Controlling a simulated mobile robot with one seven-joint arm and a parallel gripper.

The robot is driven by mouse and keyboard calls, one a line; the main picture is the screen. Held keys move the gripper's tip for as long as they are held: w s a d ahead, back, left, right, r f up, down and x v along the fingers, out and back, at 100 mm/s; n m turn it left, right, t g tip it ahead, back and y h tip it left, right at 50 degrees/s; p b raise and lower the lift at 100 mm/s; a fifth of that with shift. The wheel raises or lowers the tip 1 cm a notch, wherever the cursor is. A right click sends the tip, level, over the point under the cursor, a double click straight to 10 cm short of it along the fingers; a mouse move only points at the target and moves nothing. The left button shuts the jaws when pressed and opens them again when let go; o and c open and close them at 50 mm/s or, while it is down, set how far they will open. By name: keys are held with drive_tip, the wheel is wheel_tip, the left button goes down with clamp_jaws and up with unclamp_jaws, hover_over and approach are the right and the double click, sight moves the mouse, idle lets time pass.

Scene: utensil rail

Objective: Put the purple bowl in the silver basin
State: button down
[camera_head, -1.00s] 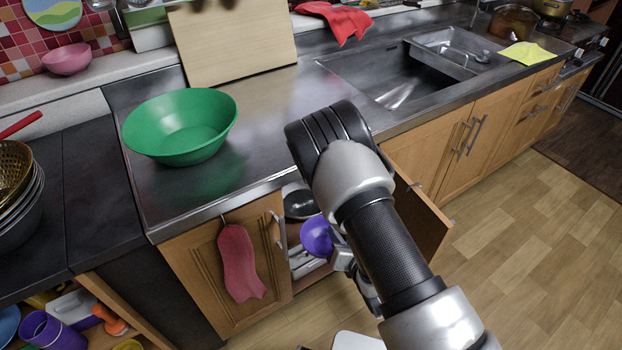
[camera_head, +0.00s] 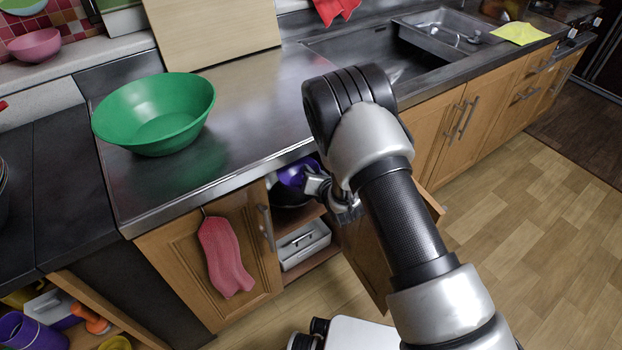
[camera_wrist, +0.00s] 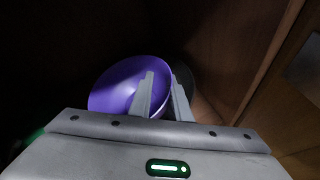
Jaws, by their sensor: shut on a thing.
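The purple bowl (camera_head: 292,174) is in the open cupboard under the counter, just below the counter edge. In the wrist view the purple bowl (camera_wrist: 112,92) is tilted, with one finger over its inside and the other outside its right rim. My gripper (camera_wrist: 163,90) is shut on that rim. In the head view my gripper (camera_head: 318,184) is at the cupboard opening, partly hidden by my arm. The silver basin appears to be the metal sink (camera_head: 350,52) in the counter, behind and to the right of my arm; its visible floor looks empty.
A dark bowl or pan (camera_head: 290,194) sits behind the purple bowl on the cupboard shelf. A grey box (camera_head: 305,245) is on the shelf below. The open cupboard door (camera_head: 366,262) is right of the opening. A green bowl (camera_head: 155,112) stands on the counter, left of clear space.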

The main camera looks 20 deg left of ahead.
drive_tip(key=shift+w+a, duration=0.35)
drive_tip(key=shift+w, duration=0.1)
drive_tip(key=f, duration=0.1)
drive_tip(key=f+b, duration=0.1)
drive_tip(key=f, duration=0.1)
drive_tip(key=shift+w+f, duration=0.2)
drive_tip(key=shift+f, duration=0.05)
drive_tip(key=shift+a, duration=0.1)
drive_tip(key=shift+f, duration=0.6)
drive_tip(key=c, duration=1.6)
unclamp_jaws()
